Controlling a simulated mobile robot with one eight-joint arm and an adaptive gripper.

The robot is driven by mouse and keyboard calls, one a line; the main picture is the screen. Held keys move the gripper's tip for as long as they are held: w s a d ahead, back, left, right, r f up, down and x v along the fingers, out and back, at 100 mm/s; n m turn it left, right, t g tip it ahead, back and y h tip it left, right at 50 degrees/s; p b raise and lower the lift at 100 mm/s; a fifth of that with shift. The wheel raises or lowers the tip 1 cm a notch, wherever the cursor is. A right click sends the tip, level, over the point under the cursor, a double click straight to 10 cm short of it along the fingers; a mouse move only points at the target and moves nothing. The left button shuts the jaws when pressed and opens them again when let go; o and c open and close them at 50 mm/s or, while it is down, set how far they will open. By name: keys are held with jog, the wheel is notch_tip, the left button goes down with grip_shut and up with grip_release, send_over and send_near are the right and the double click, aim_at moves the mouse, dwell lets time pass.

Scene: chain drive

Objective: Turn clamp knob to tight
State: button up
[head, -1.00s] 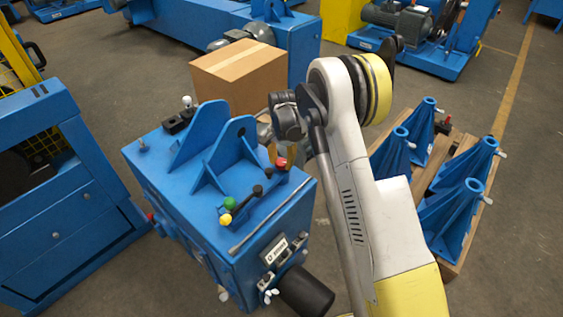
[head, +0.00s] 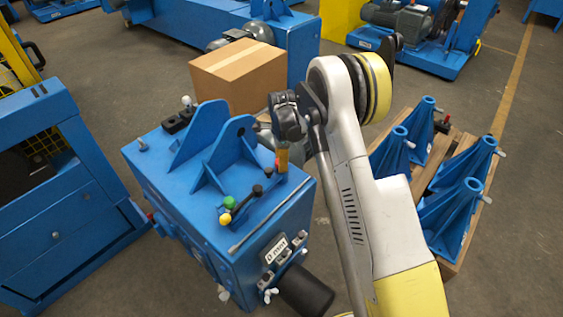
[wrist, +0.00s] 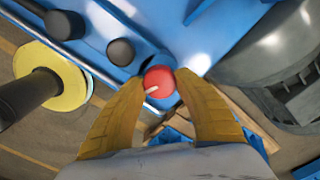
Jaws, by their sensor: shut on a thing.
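The red round knob (wrist: 162,76) sits on the blue machine's top. In the wrist view a pale pointer line on it runs toward the lower left. I take it to be the clamp knob. My gripper (wrist: 161,84) has its two yellow fingers on either side of the knob, shut on it. In the head view my gripper (head: 282,163) points down at the top's right edge and hides the knob. The blue machine (head: 200,215) carries two upright triangular brackets (head: 228,150). No tight mark can be read.
Beside the knob stand black knobs (wrist: 120,51), a green knob (head: 229,202) and a yellow knob (head: 225,218). A cardboard box (head: 238,75) stands behind the machine. Blue cone stands (head: 450,210) on a pallet are to the right of my arm.

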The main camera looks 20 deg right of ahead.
jog(key=m, duration=0.4)
jog(key=shift+s+m, duration=0.1)
jog(key=shift+m, duration=0.3)
dwell(0.4)
jog(key=o, duration=0.9)
notch_tip(320, 180, up, 12)
